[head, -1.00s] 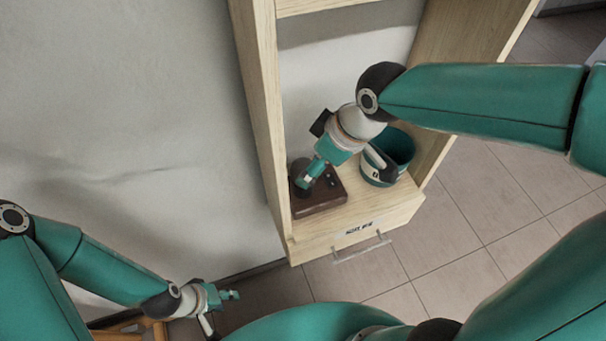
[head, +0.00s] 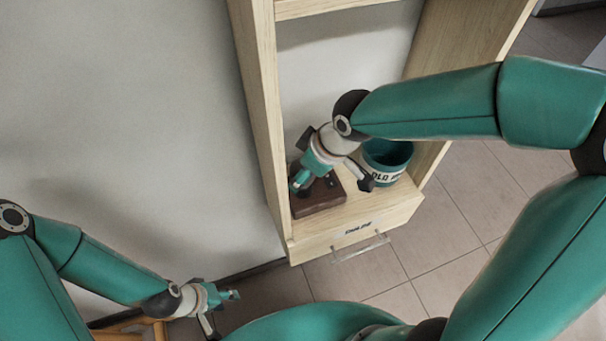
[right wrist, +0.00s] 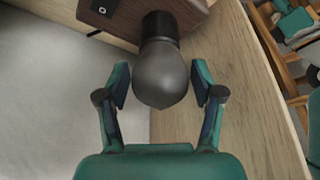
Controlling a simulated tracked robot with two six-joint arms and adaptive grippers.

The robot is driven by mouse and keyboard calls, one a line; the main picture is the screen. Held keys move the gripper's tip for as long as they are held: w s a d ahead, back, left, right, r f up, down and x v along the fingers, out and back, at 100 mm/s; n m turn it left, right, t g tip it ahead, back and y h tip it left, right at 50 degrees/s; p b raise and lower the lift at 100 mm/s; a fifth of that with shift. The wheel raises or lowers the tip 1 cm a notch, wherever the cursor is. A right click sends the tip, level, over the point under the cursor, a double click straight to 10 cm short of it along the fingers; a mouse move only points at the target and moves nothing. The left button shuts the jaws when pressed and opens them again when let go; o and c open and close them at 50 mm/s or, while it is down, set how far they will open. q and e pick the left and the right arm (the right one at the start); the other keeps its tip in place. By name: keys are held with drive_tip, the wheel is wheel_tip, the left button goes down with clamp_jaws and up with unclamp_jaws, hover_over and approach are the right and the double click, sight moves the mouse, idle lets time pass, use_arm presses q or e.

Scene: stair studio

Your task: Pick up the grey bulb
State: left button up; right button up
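The grey bulb (right wrist: 161,75) is in the middle of the right wrist view, its dark neck set at the brown wooden block (right wrist: 190,12). My right gripper (right wrist: 161,84) is open, with one finger on each side of the bulb and a gap at both sides. In the head view the right gripper (head: 300,182) is at the block (head: 322,200) on the shelf, and hides most of the bulb. My left gripper (head: 222,297) is low at the left, away from the shelf; its finger state is too small to tell.
A teal pot with a white lettered band (head: 384,175) stands on the shelf right of the block. The wooden shelf unit (head: 262,110) has side panels close around my right arm. A drawer with a clear handle (head: 360,249) is below. Tiled floor lies at right.

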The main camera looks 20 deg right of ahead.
drive_tip(key=c, duration=0.7)
drive_tip(key=shift+c, duration=0.2)
drive_tip(key=shift+r, duration=0.15)
